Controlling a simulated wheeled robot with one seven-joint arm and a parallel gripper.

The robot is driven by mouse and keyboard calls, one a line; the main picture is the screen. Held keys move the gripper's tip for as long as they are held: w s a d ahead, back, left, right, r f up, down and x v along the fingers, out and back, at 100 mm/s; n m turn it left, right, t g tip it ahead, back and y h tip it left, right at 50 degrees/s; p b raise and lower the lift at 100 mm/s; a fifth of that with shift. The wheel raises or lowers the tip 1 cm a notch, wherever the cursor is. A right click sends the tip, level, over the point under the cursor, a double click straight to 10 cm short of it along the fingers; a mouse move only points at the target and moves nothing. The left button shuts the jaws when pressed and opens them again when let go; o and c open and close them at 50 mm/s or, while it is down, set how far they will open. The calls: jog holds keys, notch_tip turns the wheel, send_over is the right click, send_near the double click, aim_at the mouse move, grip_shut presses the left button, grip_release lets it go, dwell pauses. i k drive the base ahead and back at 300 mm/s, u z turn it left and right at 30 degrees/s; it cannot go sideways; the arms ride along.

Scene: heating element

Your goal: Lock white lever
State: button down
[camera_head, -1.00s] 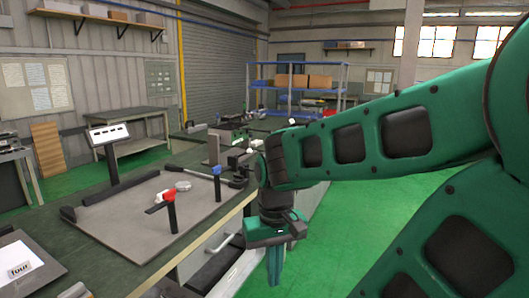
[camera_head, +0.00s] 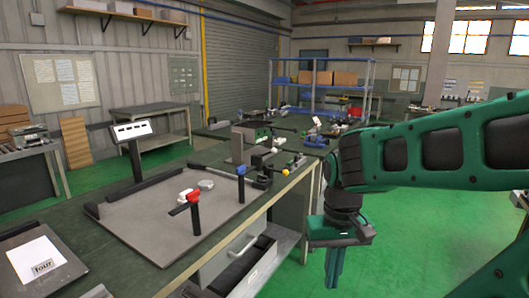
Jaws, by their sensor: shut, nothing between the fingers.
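No white lever can be told for sure. A small white-tipped part (camera_head: 277,143) shows among the fixtures at the far end of the workbench, too small to make out. Another small white piece (camera_head: 185,194) lies by the red-topped black post (camera_head: 195,215) on the grey plate. My gripper (camera_head: 334,280) points down with its fingers together and empty. It hangs in front of the bench's right side, over the green floor in the picture, apart from the fixtures.
A yellow knob (camera_head: 285,172) sits at the bench edge. An open drawer (camera_head: 245,270) juts out below. Green floor on the right is free.

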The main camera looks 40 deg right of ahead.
aim_at(273, 150)
jog(key=i, duration=0.95)
jog(key=u, duration=0.05)
